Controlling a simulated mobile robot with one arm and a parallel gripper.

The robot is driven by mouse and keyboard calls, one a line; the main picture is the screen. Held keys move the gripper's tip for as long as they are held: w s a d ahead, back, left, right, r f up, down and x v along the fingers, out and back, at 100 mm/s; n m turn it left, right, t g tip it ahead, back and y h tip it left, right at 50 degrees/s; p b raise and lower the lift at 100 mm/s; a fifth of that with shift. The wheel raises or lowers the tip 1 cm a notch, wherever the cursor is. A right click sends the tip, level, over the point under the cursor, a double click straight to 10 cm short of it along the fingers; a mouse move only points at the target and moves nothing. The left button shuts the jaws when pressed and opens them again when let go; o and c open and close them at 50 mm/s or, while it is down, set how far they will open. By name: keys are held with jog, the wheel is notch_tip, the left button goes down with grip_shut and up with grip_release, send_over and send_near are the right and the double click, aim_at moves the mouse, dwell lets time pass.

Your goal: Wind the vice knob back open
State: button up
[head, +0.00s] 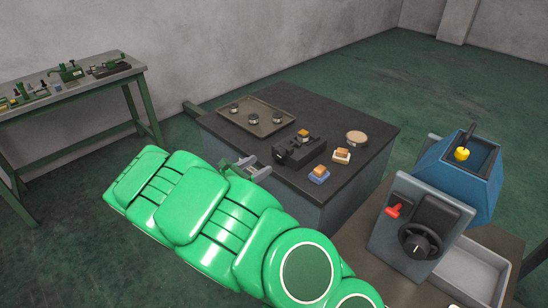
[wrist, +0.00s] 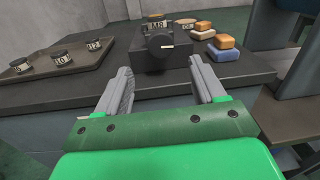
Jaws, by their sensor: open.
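The dark vice (head: 299,151) sits on the black bench top, with an orange-topped labelled piece (head: 303,133) at its upper part. In the wrist view, the vice's round dark knob (wrist: 160,43) faces me and carries a pale mark. My gripper (head: 259,165) is at the bench's near edge, left of the vice in the head view. In the wrist view, my gripper (wrist: 166,82) is open and empty, its two grey fingers apart. The knob lies ahead of the gap between them, and the fingers appear clear of it.
Blocks on blue (head: 319,176) and white (head: 341,157) bases and a round tan disc (head: 357,138) stand to the right. A blue machine (head: 462,180) with a handwheel stands farther right.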

aim_at(277, 155)
jog(key=shift+x, duration=3.7)
jog(key=c, duration=1.1)
